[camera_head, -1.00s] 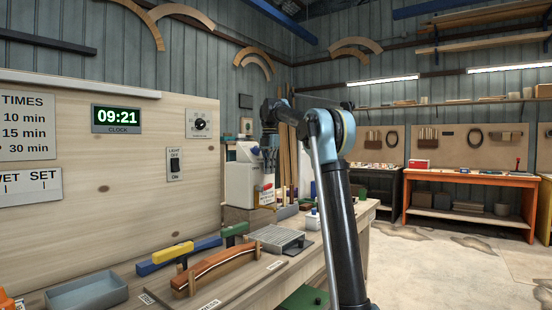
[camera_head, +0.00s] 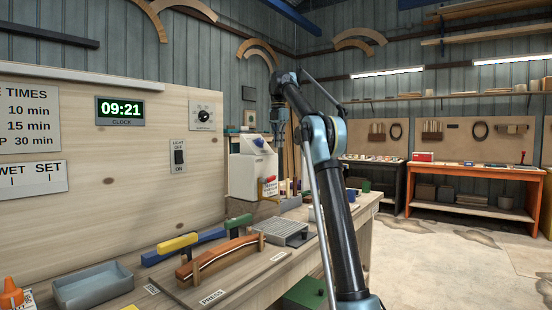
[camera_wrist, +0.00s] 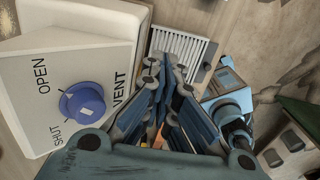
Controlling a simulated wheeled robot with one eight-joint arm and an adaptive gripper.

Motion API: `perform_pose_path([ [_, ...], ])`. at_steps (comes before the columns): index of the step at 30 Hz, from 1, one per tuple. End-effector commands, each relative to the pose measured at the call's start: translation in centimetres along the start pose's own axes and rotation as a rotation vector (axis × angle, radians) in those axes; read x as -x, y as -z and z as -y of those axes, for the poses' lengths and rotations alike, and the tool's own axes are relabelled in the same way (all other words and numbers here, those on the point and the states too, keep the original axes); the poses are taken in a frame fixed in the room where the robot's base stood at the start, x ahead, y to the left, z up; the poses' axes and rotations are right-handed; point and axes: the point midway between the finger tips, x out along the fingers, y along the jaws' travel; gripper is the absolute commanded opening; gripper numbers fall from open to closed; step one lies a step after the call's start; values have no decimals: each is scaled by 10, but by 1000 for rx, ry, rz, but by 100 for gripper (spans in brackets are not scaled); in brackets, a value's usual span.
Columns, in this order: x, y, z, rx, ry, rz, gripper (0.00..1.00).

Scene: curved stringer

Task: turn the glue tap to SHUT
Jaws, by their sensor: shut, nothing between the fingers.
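A white glue tank (camera_head: 246,172) stands on a wooden block at the far end of the bench. A red tap (camera_head: 269,180) is on its front, with a label below; its setting is too small to read. A blue knob (camera_head: 259,143) is on the tank's sloped top. In the wrist view this blue knob (camera_wrist: 83,104) is marked OPEN, SHUT and VENT; the red tap is not clearly seen there. My gripper (camera_wrist: 164,66) is shut and empty, pointing down beside the tank. In the head view my gripper (camera_head: 279,138) is near the tank's upper right edge.
A grey slatted rack (camera_head: 283,232) and a curved wooden piece (camera_head: 218,256) lie on the bench before the tank. A blue-grey tray (camera_head: 93,286) is at the near left. The wooden panel (camera_head: 120,180) stands behind the bench. Small items lie right of the tank.

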Motion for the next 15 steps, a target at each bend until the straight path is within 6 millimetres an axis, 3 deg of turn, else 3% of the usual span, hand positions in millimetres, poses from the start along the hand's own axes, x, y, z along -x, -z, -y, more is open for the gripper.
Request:
perform_pose_path([
  [3,6,30,-2,6,2,39,0],
  [9,13,72,0,6,0,106,0],
  [15,14,89,3,3,-3,136,0],
])
